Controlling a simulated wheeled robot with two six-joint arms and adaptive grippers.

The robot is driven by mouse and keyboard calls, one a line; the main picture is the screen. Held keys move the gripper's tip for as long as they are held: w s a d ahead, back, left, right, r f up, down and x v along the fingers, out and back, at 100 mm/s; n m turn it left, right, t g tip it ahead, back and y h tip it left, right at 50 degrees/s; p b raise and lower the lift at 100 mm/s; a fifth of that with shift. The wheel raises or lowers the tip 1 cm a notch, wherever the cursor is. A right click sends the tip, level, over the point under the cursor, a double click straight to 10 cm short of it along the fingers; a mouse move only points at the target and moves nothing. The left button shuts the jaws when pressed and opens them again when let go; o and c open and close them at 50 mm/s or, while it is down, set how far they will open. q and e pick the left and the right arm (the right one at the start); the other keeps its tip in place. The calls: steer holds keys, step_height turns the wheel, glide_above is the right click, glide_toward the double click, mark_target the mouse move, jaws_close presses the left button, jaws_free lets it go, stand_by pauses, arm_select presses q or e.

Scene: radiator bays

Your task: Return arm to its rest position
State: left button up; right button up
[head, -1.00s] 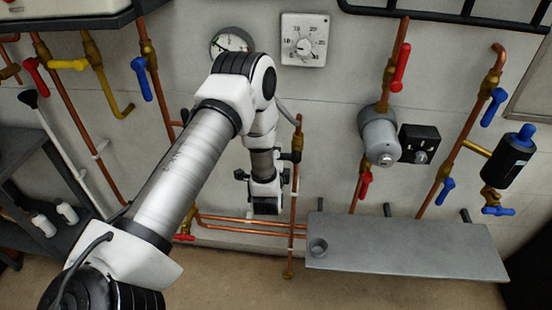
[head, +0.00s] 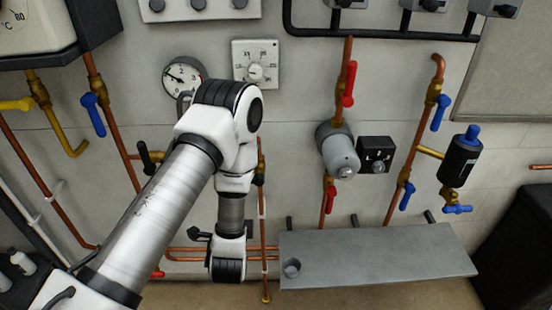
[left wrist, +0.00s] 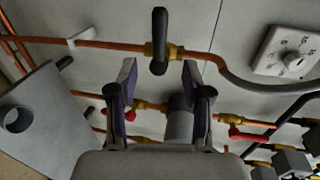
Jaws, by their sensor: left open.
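My left arm (head: 150,215) comes in from the left in the head view, bends at a white elbow and hangs down to its wrist in front of the wall pipes. Its gripper is mostly hidden behind the wrist there. In the left wrist view my left gripper (left wrist: 159,70) is open, with nothing between its fingers. A black valve lever (left wrist: 159,41) on a brass fitting and copper pipe lies just beyond the fingertips, lined up with the gap. The fingers look apart from it. My right gripper is not in view.
A grey shelf (head: 375,258) with a cup-like holder juts out to the right of the wrist. A round gauge (head: 184,77) and a square dial (head: 255,64) are on the wall above. A grey cylinder (head: 338,150), pipes and coloured valve handles surround the arm.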

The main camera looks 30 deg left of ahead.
arm_select(q)
steer(key=s+d+f+g+h, duration=0.35)
steer(key=s+d+f, duration=0.2)
steer(key=f, duration=0.45)
steer(key=s+d+f+n+g+h, duration=0.2)
steer(key=s+d+f+n+g, duration=0.1)
steer(key=s, duration=0.6)
steer(key=s+d+f+n+g+h, duration=0.3)
steer(key=s+d+f+n+g, duration=0.1)
steer(key=s+n+g, duration=0.3)
steer(key=s+f+n, duration=0.1)
steer(key=s+n, duration=0.1)
steer(key=s, duration=0.1)
steer(key=shift+d+f, duration=0.2)
steer(key=shift+f, duration=0.1)
